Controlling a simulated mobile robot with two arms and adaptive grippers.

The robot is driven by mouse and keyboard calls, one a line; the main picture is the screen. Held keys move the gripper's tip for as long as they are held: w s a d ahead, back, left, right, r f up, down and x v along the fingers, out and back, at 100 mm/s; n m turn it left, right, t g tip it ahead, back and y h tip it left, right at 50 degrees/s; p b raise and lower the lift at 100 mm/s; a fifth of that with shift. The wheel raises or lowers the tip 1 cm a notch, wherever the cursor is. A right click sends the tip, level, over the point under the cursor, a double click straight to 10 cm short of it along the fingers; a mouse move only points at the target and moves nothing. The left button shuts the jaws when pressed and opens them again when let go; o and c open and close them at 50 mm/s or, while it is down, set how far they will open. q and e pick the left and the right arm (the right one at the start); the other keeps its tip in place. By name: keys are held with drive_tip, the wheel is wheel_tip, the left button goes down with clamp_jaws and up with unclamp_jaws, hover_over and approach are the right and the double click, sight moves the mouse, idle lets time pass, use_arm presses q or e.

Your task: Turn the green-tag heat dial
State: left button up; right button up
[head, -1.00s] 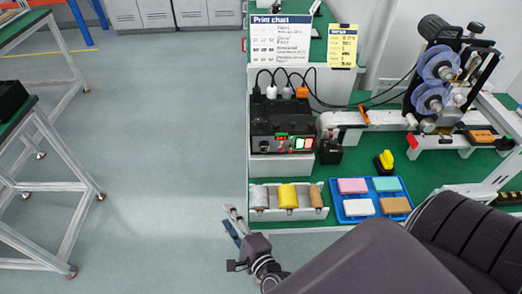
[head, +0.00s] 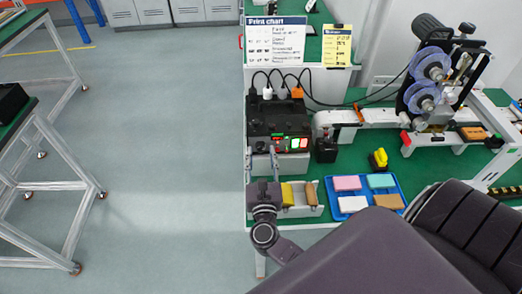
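The black control box (head: 268,122) stands on the left end of the green bench, with small red and green marks (head: 279,135) and a lit display (head: 299,143) on its front. The heat dials are too small to tell apart, and I cannot make out which one has the green tag. My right gripper (head: 262,158) is in front of the box's lower left front, its two fingers apart and pointing at the box. Nothing shows between the fingers, and I cannot tell whether they touch the box. My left gripper is not in view.
A white tray (head: 311,211) of rolls sits below the box, partly hidden by my gripper. A reel machine (head: 430,85) stands further right.

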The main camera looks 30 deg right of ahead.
drive_tip(key=shift+w+d, duration=0.2)
drive_tip(key=shift+w, duration=0.1)
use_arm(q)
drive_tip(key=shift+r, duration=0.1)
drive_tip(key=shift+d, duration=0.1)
use_arm(e)
clamp_jaws()
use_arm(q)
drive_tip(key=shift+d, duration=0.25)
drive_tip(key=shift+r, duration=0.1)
use_arm(e)
drive_tip(key=shift+n, duration=0.4)
drive_tip(key=n+p, duration=0.1)
drive_tip(key=n, duration=0.2)
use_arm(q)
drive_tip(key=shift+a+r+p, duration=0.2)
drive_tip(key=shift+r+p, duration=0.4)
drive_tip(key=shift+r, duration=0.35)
use_arm(e)
drive_tip(key=shift+n, duration=2)
